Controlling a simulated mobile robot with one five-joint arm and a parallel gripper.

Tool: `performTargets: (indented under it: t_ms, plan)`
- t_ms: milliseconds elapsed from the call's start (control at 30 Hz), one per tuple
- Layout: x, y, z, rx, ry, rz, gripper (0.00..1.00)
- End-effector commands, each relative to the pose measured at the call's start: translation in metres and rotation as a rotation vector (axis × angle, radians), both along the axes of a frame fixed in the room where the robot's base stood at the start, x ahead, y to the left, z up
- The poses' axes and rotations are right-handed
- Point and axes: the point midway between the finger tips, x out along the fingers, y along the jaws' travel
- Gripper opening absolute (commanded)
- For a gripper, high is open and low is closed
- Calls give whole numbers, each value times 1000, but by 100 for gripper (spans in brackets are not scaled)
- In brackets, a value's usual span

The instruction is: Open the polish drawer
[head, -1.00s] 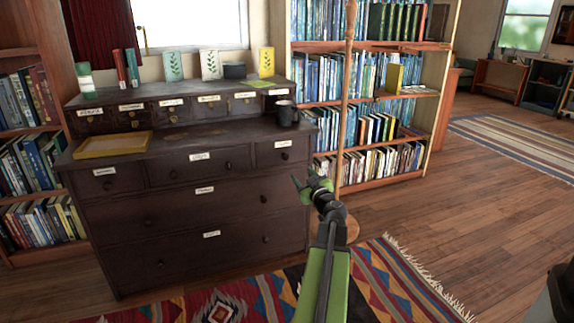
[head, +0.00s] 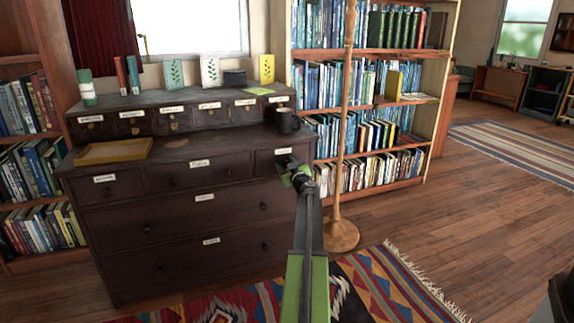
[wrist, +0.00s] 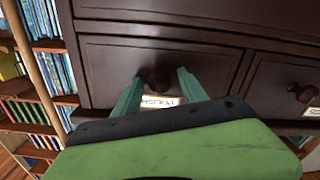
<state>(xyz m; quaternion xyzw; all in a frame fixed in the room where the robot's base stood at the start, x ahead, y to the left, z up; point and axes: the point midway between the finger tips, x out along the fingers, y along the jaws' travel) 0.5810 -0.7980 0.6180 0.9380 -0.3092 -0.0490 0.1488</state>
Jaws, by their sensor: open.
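The dark wooden dresser (head: 170,232) stands at the left, with its drawers shut. The drawer at the right end of its row of three (head: 266,165) is the polish drawer; in the wrist view its front (wrist: 112,62) fills the middle, and its white label (wrist: 158,102) seems to read polish upside down. Its round dark knob (wrist: 154,79) shows between my two green fingers. My gripper (head: 289,170) is open in front of this drawer and hides its knob in the head view. I cannot tell how far the fingertips reach around the knob.
A black mug (head: 285,122) and a yellow tray (head: 113,152) sit on the dresser. A tall wooden pole on a round base (head: 342,235) stands just right of my arm. A patterned rug (head: 380,290) lies in front; bare floor is free to the right.

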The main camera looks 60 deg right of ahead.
Motion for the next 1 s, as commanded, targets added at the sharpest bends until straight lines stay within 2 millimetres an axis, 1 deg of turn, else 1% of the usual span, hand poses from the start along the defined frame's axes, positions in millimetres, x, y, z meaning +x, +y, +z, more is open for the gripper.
performTargets:
  t_ms: [167,267,500,567,1000]
  plan:
    - [0,0,0,0,0,0,50]
    - [0,0,0,0,0,0,38]
    - [-1,0,0,0,0,0,6]
    - [-1,0,0,0,0,-1,0]
    - [-1,0,0,0,0,-2,0]
